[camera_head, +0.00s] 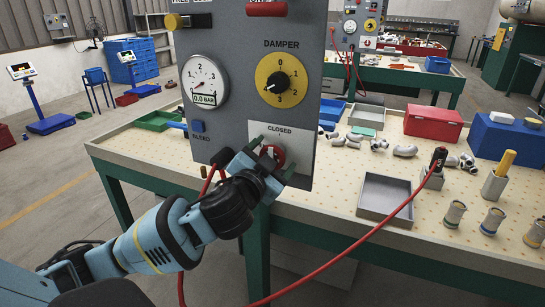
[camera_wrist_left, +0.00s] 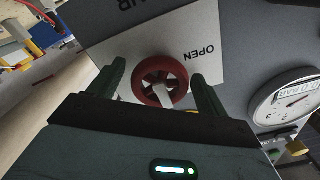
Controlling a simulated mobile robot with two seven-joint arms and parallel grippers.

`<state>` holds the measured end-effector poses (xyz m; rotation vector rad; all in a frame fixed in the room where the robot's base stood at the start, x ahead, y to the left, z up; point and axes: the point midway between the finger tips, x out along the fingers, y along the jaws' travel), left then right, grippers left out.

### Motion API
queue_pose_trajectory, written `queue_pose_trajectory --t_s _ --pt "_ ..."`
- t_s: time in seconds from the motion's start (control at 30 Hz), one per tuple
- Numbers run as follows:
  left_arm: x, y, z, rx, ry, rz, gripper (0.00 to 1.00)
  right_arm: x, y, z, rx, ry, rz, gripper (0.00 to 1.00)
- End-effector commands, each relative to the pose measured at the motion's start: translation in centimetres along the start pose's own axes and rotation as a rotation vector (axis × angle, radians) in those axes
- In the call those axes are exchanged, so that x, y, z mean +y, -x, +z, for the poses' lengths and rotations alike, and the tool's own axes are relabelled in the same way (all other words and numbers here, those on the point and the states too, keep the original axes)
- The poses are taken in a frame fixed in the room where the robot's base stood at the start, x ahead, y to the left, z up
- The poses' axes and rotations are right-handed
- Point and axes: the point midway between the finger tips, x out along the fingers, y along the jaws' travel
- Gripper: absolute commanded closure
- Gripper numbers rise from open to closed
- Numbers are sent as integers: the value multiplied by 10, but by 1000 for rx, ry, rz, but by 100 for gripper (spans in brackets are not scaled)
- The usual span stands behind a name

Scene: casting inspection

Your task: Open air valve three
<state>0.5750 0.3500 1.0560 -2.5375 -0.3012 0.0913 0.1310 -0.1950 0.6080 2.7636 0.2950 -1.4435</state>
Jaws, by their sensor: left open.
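A red round valve knob (camera_head: 272,155) sits low on the grey control panel (camera_head: 232,120), under a plate reading CLOSED. In the left wrist view it is a red spoked wheel (camera_wrist_left: 150,80) with a pale bar across its middle; the word OPEN shows upside down beside it. My left gripper (camera_head: 271,160) is open at the knob. In the left wrist view its two dark green fingers (camera_wrist_left: 157,76) stand on either side of the wheel, with gaps visible. I cannot read a valve number. My right gripper is not in view.
A gauge (camera_head: 204,81) reading 0.0 BAR, a yellow DAMPER dial (camera_head: 281,80) and a blue BLEED button (camera_head: 198,126) are nearby on the panel. A red hose (camera_head: 390,220) crosses the front. The bench (camera_head: 330,200) holds a grey tray (camera_head: 384,196), metal fittings and a red box (camera_head: 433,122).

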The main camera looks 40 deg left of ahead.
Motion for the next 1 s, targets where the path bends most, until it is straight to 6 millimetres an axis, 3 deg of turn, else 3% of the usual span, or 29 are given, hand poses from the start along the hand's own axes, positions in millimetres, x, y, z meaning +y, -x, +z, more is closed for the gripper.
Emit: queue_pose_trajectory --t_s 0.07,0.4,0.73,1.0 --pt "0 0 0 0 0 0 26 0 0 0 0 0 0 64" --pt "0 0 0 0 0 0 68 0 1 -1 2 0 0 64" --pt "0 0 0 0 57 0 68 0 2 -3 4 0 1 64" --pt "0 0 0 -3 244 0 68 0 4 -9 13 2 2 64"
